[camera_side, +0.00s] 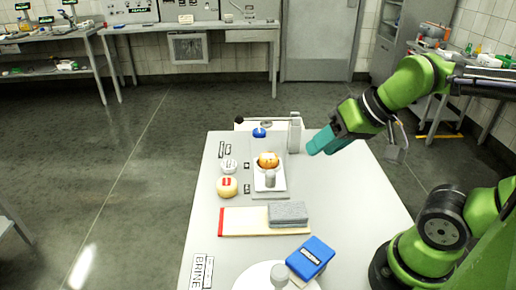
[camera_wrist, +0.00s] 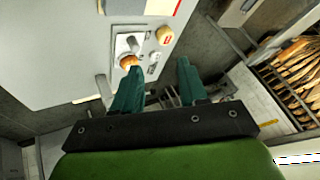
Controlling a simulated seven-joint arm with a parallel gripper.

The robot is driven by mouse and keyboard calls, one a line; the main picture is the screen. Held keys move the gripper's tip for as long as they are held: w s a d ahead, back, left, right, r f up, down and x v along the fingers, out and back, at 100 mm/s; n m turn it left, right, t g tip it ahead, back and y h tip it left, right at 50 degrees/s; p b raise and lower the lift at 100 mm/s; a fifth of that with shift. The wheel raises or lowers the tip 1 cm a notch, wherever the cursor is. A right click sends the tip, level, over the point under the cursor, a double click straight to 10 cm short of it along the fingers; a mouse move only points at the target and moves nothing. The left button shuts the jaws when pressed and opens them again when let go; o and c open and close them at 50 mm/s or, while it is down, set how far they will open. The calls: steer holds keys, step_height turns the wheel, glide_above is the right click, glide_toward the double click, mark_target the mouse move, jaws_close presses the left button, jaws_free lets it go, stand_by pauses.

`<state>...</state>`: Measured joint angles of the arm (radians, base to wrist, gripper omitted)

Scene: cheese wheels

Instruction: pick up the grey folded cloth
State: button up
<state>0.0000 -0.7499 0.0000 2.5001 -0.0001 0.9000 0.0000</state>
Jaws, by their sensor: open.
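The grey folded cloth (camera_side: 288,213) lies flat on the right part of a pale board (camera_side: 244,222) with a red left edge, on the white table. In the wrist view a grey patch (camera_wrist: 128,7) at the top edge may be the cloth, cut by the frame. My gripper (camera_side: 316,146) has teal fingers and is up above the table's far right side, well away from the cloth. In the wrist view its fingers (camera_wrist: 160,66) stand apart with nothing between them.
A blue box (camera_side: 310,256) lies just in front of the cloth, by a white round plate (camera_side: 252,276). Behind are a white tray (camera_side: 270,187), a cheese wheel (camera_side: 227,188) and a grey upright block (camera_side: 294,136). The table's right side is clear.

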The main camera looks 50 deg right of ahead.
steer(key=o, duration=1)
steer(key=n+g+h, duration=0.2)
steer(key=n+g, duration=0.5)
steer(key=n, duration=0.6)
glide_above(288, 210)
step_height(288, 210, down, 7)
steer(key=f, duration=1)
steer(key=shift+a+f, duration=0.25)
steer(key=shift+f, duration=0.15)
steer(key=shift+d+f, duration=0.2)
steer(key=shift+f, duration=2.5)
